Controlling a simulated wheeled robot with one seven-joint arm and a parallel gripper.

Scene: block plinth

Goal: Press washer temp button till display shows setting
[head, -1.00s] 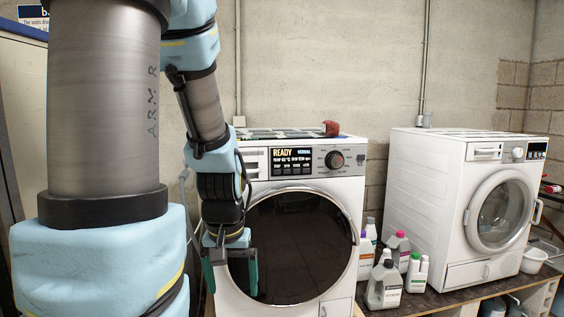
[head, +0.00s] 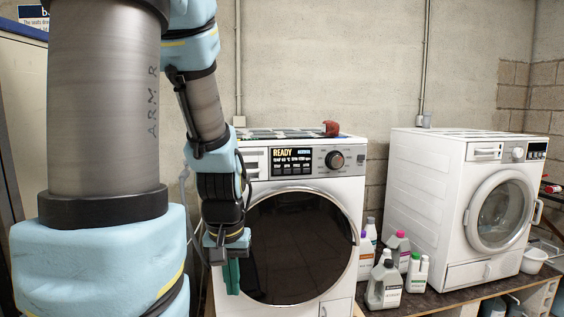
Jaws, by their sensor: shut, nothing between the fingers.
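The nearer white washer (head: 341,192) stands in the middle of the head view, with a dark round door (head: 300,247). Its black display (head: 291,160) reads READY, with a smaller line that seems to start with TEMP and several small buttons in a row below it. A round dial (head: 335,160) sits right of the display. My gripper (head: 232,284) is shut and empty. It points down in front of the left edge of the door, well below the display and to its left. My wrist hides part of the washer's left front.
A second white washer (head: 425,185) stands to the right. Several detergent bottles (head: 385,285) stand on the dark bench between the washers. A reddish item (head: 331,128) lies on top of the nearer washer. Space in front of the control panel looks clear.

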